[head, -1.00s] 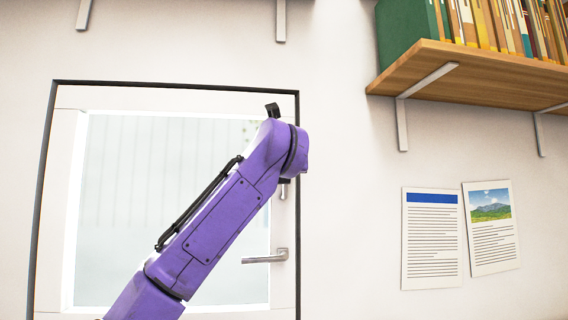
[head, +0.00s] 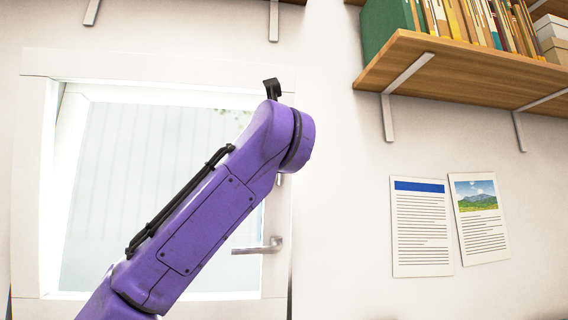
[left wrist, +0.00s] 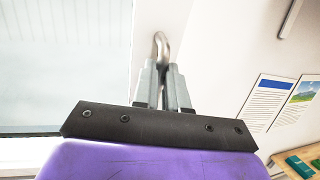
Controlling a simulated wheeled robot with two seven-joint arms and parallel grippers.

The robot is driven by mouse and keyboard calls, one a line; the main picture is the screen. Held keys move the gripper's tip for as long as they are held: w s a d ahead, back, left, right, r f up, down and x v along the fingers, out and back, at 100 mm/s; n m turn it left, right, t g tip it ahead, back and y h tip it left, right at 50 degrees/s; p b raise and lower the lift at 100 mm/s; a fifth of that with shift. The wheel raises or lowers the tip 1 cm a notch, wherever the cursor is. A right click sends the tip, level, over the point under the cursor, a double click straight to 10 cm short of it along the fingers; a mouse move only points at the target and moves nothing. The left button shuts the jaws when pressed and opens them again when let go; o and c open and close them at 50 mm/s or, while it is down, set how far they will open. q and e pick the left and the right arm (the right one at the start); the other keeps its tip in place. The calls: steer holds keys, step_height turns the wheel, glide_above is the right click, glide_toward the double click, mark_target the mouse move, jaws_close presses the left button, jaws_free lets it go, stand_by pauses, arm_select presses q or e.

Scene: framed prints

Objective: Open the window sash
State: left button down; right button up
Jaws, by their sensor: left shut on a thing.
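The window sash (head: 150,70) is a white frame around a pale glass pane, filling the left of the head view. A lever handle (head: 258,247) lies roughly level at its lower right. My left arm crosses the sash in the head view and hides part of it; the fingers are not clear there. In the left wrist view my left gripper (left wrist: 164,85) is shut on a curved metal handle (left wrist: 160,45), between the glass (left wrist: 60,60) on the left and the wall on the right. My right gripper is not in view.
A wooden shelf (head: 470,80) with books and boxes is on the wall at the upper right, held by metal brackets. Two printed sheets (head: 420,226) hang below it. Brackets of another shelf show above the window. The wall between window and sheets is clear.

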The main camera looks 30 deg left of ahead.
arm_select(q)
steer(key=c, duration=1.2)
jaws_free()
steer(key=shift+w, duration=0.1)
steer(key=shift+o, duration=0.2)
steer(key=shift+w+a, duration=0.1)
steer(key=b+v, duration=0.4)
steer(key=v, duration=0.6)
steer(key=shift+s+b, duration=0.2)
steer(key=shift+b, duration=0.2)
steer(key=shift+f, duration=0.1)
